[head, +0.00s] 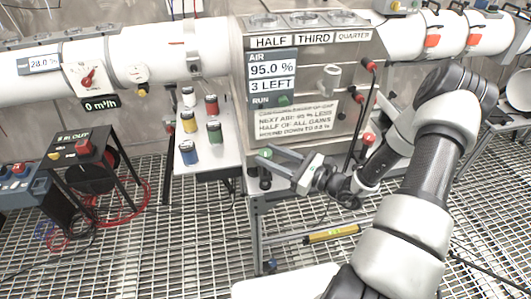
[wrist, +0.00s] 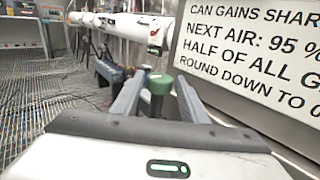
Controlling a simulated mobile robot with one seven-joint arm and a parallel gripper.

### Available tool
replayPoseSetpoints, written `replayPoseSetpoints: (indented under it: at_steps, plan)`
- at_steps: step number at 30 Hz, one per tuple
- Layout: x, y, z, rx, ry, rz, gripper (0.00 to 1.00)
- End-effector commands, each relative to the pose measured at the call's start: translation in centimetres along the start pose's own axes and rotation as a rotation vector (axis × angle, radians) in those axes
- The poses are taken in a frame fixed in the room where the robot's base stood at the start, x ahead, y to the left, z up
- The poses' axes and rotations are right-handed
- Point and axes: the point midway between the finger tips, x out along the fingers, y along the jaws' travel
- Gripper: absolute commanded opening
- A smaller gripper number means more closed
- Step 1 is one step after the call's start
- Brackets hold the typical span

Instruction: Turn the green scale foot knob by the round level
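The green knob (head: 264,153) sits at the lower left corner of the steel cabinet with the text panels. In the wrist view the green knob (wrist: 160,84) is a round cap on a darker stem. My gripper (head: 268,158) reaches in from the right at the knob. In the wrist view my gripper (wrist: 160,80) has its two grey fingers apart, one on each side of the knob. A gap shows between the fingers and the stem; I cannot tell whether either fingertip touches the cap. I cannot make out a round level in either view.
The steel cabinet (head: 300,115) stands close beside my gripper. A white shelf (head: 205,155) with several coloured jars is to its left. A yellow bar level (head: 331,234) lies below. A black stand (head: 90,170) with a red hose is at left. Grating covers the floor.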

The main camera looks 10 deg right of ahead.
Motion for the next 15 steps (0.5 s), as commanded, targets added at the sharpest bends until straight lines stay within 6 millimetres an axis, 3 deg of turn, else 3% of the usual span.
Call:
replayPoseSetpoints:
  at_steps: [6, 15]
  plan:
    - [1.7, 0.0, 0.0, 0.000, 0.000, 0.001, 0.40]
    - [1.9, 0.0, 0.0, 0.000, 0.000, 0.000, 0.38]
